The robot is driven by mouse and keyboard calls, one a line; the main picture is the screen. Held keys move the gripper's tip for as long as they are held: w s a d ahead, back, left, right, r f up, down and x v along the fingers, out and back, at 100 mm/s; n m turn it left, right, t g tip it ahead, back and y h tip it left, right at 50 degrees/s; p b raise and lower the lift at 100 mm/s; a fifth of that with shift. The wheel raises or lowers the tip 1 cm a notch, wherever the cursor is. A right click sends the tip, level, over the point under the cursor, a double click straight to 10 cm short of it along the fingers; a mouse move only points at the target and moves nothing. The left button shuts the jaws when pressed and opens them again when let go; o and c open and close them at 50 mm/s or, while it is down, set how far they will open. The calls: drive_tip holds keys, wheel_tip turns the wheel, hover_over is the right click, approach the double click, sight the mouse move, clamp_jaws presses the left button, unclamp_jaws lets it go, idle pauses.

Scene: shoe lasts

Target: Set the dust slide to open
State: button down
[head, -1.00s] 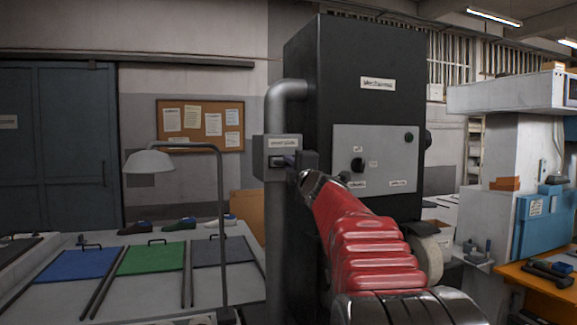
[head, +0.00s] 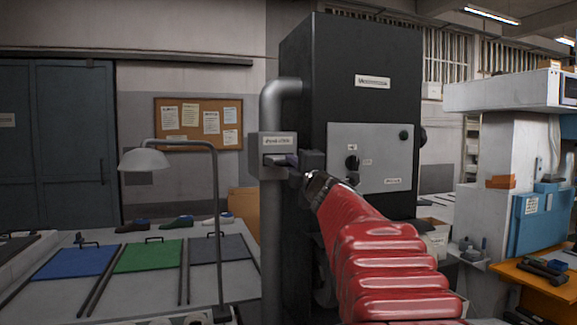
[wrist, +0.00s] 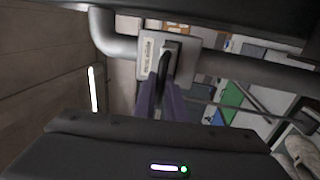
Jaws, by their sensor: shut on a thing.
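The dust slide's grey labelled housing (head: 277,141) sits on the vertical metal pipe left of the black cabinet in the head view. It also shows in the wrist view (wrist: 147,52), on the pipe. My gripper (head: 290,161) reaches the front of the housing from the right. In the wrist view, the purple fingers of my gripper (wrist: 163,88) are closed around the dark slide handle (wrist: 164,66). The fingers and gripper body hide part of the handle and slot, so the slide's exact position is hard to tell.
The black cabinet (head: 350,70) with a grey control panel (head: 385,170) stands close to my arm. The metal pipe (head: 271,230) runs down beside it. A lamp (head: 146,160) arches over a bench with blue, green and grey mats at left.

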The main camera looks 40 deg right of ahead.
drive_tip(key=shift+f, duration=0.35)
drive_tip(key=c, duration=1.8)
unclamp_jaws()
drive_tip(key=shift+s+r, duration=0.1)
drive_tip(key=shift+r, duration=0.1)
drive_tip(key=shift+s, duration=0.1)
drive_tip(key=v, duration=1.3)
drive_tip(key=shift+s, duration=0.25)
drive_tip(key=shift+a, duration=0.1)
